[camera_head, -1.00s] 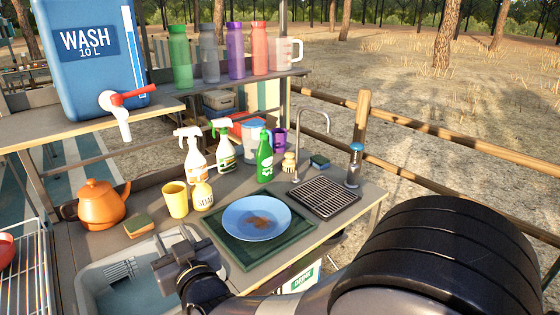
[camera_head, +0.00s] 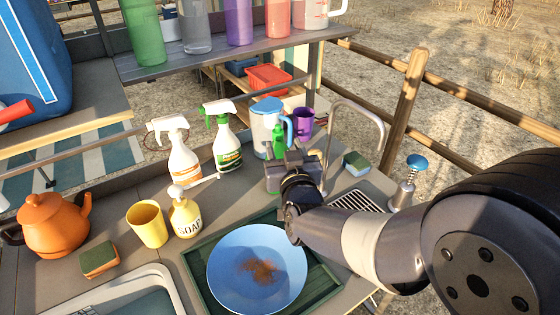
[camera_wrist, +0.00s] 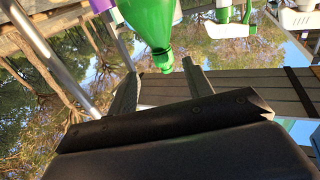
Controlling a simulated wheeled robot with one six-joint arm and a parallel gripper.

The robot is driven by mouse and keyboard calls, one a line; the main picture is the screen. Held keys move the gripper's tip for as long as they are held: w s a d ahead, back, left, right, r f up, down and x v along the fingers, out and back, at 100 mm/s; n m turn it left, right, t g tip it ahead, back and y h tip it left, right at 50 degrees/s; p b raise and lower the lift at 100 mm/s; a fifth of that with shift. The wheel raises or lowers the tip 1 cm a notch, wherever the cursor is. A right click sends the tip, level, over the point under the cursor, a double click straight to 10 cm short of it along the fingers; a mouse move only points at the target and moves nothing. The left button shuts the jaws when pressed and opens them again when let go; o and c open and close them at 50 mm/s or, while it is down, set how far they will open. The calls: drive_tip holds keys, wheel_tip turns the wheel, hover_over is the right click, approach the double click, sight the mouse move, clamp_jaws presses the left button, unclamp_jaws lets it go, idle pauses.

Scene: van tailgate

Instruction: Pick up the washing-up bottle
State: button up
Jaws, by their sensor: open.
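The washing-up bottle is green. My gripper (camera_head: 290,165) is open and empty, in front of the bottle, above the back of the counter. In the wrist view, the two fingers (camera_wrist: 160,76) stand apart, with the cap seen between their tips. I cannot tell whether a finger touches the bottle.
Two spray bottles (camera_head: 184,162) (camera_head: 228,150) stand left of the bottle. A blue-lidded jug (camera_head: 263,128) and purple mug (camera_head: 303,122) are close behind it. A tap (camera_head: 375,125) rises to the right. A blue plate (camera_head: 235,262) lies on a green tray (camera_head: 321,287) in front.

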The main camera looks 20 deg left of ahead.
sight(279, 137)
drive_tip(key=shift+p+x, duration=0.75)
drive_tip(key=shift+x, duration=2.45)
drive_tip(key=shift+s+a, duration=0.15)
drive_tip(key=shift+a, duration=0.05)
drive_tip(key=shift+c, duration=0.6)
clamp_jaws()
